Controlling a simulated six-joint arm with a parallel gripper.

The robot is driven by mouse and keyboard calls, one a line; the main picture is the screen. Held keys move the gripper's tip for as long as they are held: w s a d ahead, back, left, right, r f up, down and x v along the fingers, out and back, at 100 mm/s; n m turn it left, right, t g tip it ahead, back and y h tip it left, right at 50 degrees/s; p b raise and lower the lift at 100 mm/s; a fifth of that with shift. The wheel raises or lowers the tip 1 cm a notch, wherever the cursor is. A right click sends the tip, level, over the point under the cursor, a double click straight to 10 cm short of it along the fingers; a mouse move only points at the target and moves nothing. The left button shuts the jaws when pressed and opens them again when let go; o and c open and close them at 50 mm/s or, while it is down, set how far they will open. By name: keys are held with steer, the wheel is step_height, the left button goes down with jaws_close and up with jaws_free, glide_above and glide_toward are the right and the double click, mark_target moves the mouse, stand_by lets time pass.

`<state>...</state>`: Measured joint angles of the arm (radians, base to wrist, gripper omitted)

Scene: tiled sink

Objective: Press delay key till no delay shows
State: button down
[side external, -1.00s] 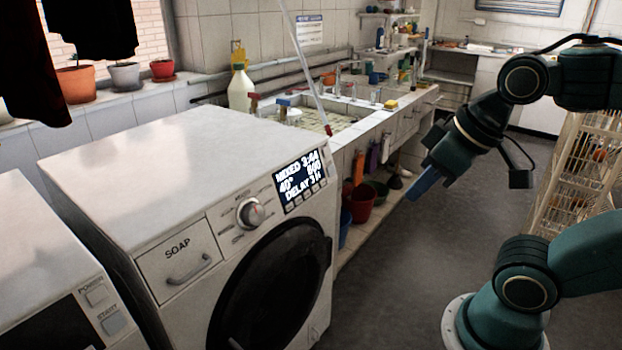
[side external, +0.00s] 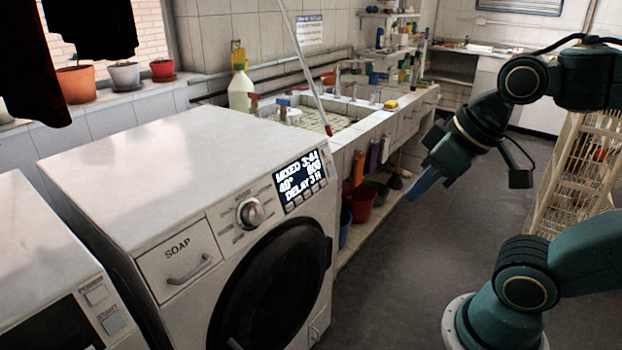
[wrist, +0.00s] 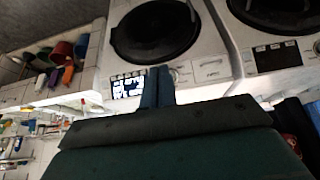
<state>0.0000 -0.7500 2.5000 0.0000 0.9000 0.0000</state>
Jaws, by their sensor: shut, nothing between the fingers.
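The washing machine (side external: 180,170) stands at centre left in the side view. Its dark display (side external: 301,181) reads MIXED, a time that looks like 3:41, 40°, 800 and DELAY 3H. A row of small keys (side external: 305,201) runs along the display's lower edge; their labels are too small to read. My gripper (side external: 420,186) is shut and empty, with blue fingers, in the air to the right of the panel and well apart from it. In the wrist view my shut fingers (wrist: 157,86) point toward the machine, beside the lit display (wrist: 128,87).
A round dial (side external: 251,213) and a soap drawer (side external: 180,256) are on the machine's front, left of the display. A second machine (side external: 55,290) stands at the lower left. A tiled sink (side external: 335,125) and a red bucket (side external: 361,204) are behind. The floor in front is clear.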

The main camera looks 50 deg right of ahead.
mark_target(315, 188)
steer(key=shift+w, duration=0.15)
steer(key=w+d+f+m, duration=0.2)
steer(key=w+d, duration=0.3)
steer(key=w, duration=0.4)
steer(key=w+d+f+m, duration=0.25)
steer(key=w+d, duration=0.25)
steer(key=w, duration=0.4)
steer(key=w+d+f+m, duration=0.2)
steer(key=w+d+f, duration=0.2)
steer(key=d+f, duration=0.4)
steer(key=w+d+f+m+h, duration=0.1)
steer(key=w+d+f, duration=0.3)
steer(key=d+f, duration=0.4)
step_height(315, 188, down, 2)
steer(key=shift+d+m, duration=0.2)
steer(key=shift+m, duration=0.25)
steer(key=w+f, duration=0.2)
steer(key=w, duration=0.6)
steer(key=shift+f, duration=0.4)
